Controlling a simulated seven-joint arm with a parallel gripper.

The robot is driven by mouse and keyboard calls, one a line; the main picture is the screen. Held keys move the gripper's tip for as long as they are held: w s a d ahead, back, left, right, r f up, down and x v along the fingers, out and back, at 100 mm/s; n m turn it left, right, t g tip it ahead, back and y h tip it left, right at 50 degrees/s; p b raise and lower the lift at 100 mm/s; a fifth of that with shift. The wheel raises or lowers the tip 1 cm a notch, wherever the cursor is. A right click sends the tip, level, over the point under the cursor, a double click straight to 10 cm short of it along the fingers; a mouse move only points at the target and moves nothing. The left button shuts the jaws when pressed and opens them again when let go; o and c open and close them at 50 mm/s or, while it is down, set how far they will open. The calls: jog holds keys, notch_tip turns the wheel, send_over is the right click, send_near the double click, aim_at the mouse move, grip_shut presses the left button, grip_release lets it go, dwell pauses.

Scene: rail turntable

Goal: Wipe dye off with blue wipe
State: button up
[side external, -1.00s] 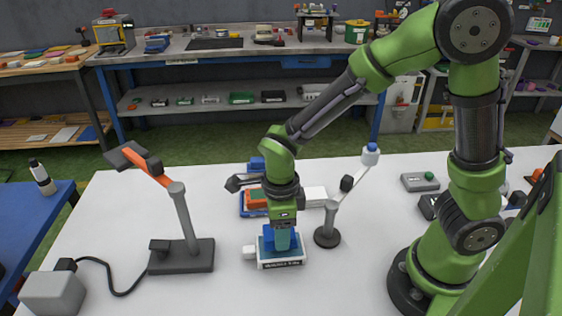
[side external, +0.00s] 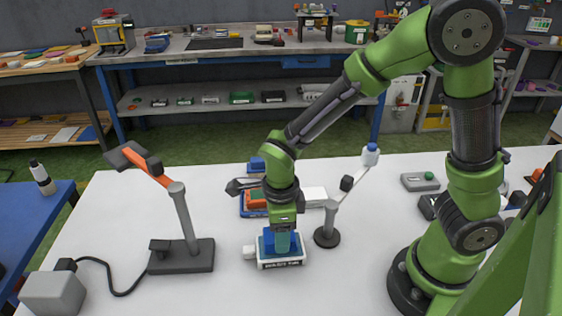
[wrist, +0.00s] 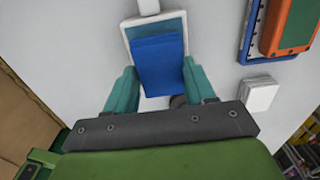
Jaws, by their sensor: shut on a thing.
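My gripper (side external: 283,243) has teal fingers and points down over a small white-rimmed tray (side external: 282,265) with a dark printed label on its front. It is shut on the blue wipe (side external: 269,242), which sits at the tray. In the wrist view the blue wipe (wrist: 158,62) lies between the two fingers (wrist: 160,88) and covers most of the tray (wrist: 133,33). I cannot see any dye; the wipe and fingers hide much of the tray's face. Whether the wipe presses on the surface is hard to tell.
Behind are a blue tray with an orange and green block (wrist: 253,35) and a white block (wrist: 259,94).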

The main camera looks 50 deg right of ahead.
jog(key=shift+f, duration=0.45)
dwell(0.3)
dwell(0.5)
jog(key=shift+r, duration=3.55)
